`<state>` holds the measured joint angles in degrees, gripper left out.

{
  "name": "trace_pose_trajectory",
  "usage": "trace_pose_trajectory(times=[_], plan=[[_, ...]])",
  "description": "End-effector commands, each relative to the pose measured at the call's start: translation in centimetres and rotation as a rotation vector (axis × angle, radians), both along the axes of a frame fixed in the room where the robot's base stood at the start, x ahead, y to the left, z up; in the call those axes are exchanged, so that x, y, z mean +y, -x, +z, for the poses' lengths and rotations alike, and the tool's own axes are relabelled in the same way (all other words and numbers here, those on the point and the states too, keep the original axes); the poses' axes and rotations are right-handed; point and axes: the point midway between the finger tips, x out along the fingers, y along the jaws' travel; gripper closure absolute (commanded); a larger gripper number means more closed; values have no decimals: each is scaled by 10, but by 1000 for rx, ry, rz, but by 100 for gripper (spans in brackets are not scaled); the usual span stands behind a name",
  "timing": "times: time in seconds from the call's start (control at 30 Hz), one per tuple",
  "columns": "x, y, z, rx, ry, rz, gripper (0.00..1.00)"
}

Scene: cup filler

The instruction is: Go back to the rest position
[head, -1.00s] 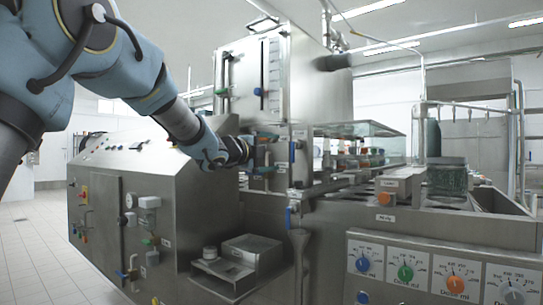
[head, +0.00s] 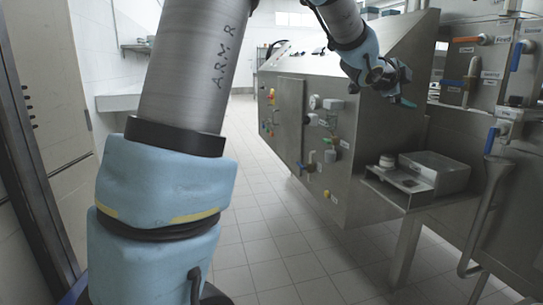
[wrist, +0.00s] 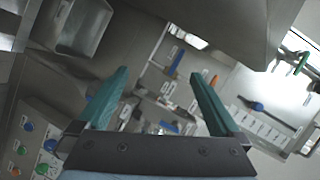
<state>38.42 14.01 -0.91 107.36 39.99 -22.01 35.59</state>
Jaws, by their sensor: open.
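My gripper (wrist: 155,95) shows in the wrist view with its two green fingers spread apart and nothing between them. In the head view my gripper (head: 404,88) is small and dark at the end of the arm, at the upper right, in front of the steel machine (head: 345,130). The fingers are hard to make out there. The near part of my arm fills the left middle of the head view.
The tiled floor (head: 270,240) in front is clear. A door frame (head: 35,180) stands at the left.

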Motion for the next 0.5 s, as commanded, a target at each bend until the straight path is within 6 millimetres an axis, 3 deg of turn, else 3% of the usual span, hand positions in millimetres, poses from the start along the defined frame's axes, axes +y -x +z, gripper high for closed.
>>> trace_pose_trajectory(times=[0.03, 0.1, 0.23, 0.37, 0.5], plan=[[33, -13, -19, 85, -5, 91, 0], [75, -25, -46, 207, -4, 216, 0], [156, -31, -97, 433, 9, 456, 0], [236, -15, -147, 659, 37, 705, 0], [315, 24, -196, 899, 87, 980, 0]])
